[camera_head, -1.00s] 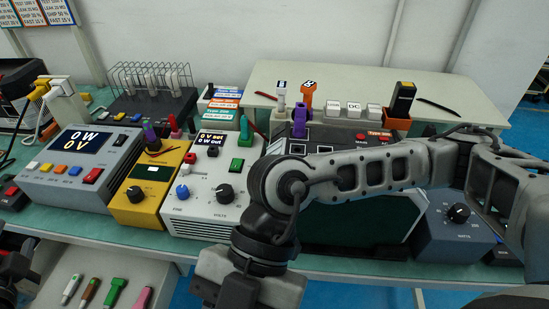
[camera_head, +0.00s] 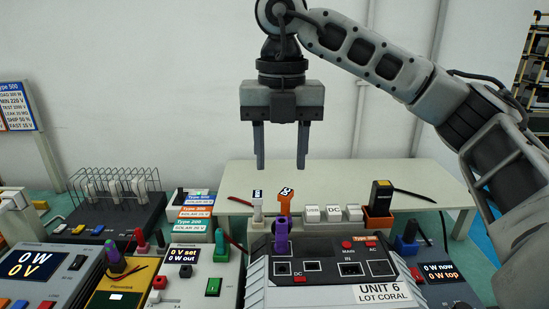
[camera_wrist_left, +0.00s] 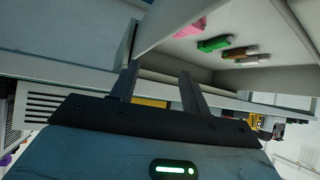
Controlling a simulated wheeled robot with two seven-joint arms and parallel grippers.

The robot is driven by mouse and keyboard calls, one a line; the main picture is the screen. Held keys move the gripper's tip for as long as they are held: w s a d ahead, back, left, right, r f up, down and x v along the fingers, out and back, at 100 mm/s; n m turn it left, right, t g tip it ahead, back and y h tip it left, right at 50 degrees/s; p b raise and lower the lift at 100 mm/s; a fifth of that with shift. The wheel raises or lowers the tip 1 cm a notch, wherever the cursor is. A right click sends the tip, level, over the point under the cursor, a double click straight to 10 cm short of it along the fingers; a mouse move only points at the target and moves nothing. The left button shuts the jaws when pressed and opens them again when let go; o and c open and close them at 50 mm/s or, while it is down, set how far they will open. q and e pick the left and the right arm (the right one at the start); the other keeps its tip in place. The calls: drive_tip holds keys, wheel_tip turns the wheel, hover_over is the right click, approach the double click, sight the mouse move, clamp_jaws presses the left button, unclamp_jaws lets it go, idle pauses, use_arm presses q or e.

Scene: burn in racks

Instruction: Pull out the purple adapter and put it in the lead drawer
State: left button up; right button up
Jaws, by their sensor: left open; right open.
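The purple adapter (camera_head: 281,236) stands upright in a socket at the left of the grey unit (camera_head: 357,272) labelled UNIT 6 LOT CORAL. My right gripper (camera_head: 281,165) is open and empty, pointing down in the air above the unit and the adapter, well apart from both. My left gripper (camera_wrist_left: 158,82) shows only in the left wrist view, open and empty. Beyond its fingers is an open drawer (camera_wrist_left: 285,75) holding a pink, a green and other small leads (camera_wrist_left: 213,44). The head view does not show the drawer now.
Behind the unit stand a white and an orange plug (camera_head: 285,199), white blocks (camera_head: 333,213) and an orange holder (camera_head: 378,219) with a black item. A wire rack (camera_head: 115,187) stands at the back left.

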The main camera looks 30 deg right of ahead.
sight(282, 226)
use_arm(q)
drive_tip(key=b, duration=0.1)
drive_tip(key=f+b, duration=0.1)
drive_tip(key=shift+d+f+b, duration=0.2)
drive_tip(key=shift+d+b, duration=0.1)
drive_tip(key=shift+d, duration=0.05)
use_arm(e)
drive_tip(key=f, duration=1.5)
drive_tip(key=shift+d+f, duration=0.2)
drive_tip(key=shift+c, duration=0.4)
clamp_jaws()
